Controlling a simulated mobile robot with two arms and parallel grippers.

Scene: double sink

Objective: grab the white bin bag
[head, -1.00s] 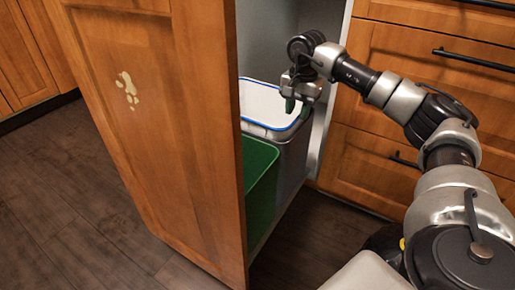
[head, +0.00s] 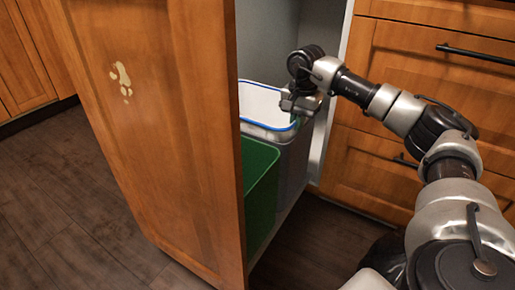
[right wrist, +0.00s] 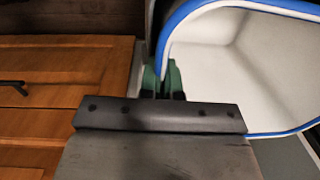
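The white bin bag (head: 262,102) lines the grey bin in the open cabinet, with its blue rim folded over the edge. In the right wrist view the bag's white inside (right wrist: 235,65) fills the upper right. My right gripper (head: 298,104) is at the bag's right rim in the head view, its fingertips hidden there. In the right wrist view its green fingertips (right wrist: 163,80) are close together at the bag's left edge. Whether they are closed on the rim cannot be told. My left gripper is not in view.
A green bin (head: 260,185) stands in front of the grey bin (head: 293,160). The open wooden cabinet door (head: 165,140) is to their left. Wooden drawers (head: 420,90) with black handles are to the right. Dark floor (head: 60,215) is free at the left.

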